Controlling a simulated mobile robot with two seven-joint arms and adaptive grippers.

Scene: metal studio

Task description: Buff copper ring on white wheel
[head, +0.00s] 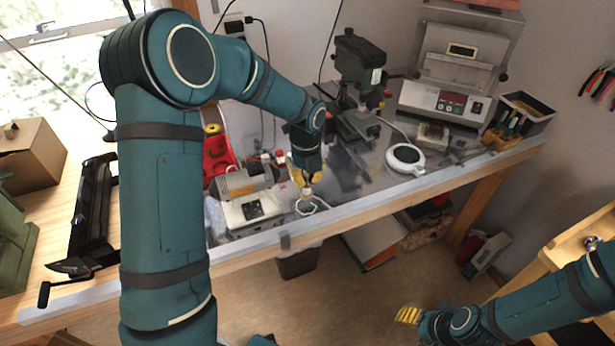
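A bench buffing machine (246,186) with a grey motor and white base stands near the front edge of the bench. A whitish round shape (311,207), likely the white wheel, shows at its right. My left gripper (305,188) points down just above this shape, with a small pale piece at its yellow fingertips. I cannot make out a copper ring; it may be hidden at the fingertips or too small to see. Whether the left fingers are closed is unclear. My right gripper (408,315) has yellow fingers and hangs low, away from the bench; its opening is unclear.
A drill press (358,75) and a white-fronted machine (450,100) stand at the back. A round white device (405,158) lies right of the buffer. A red bin (217,155) is behind it. The wooden bench edge (390,202) runs across the front.

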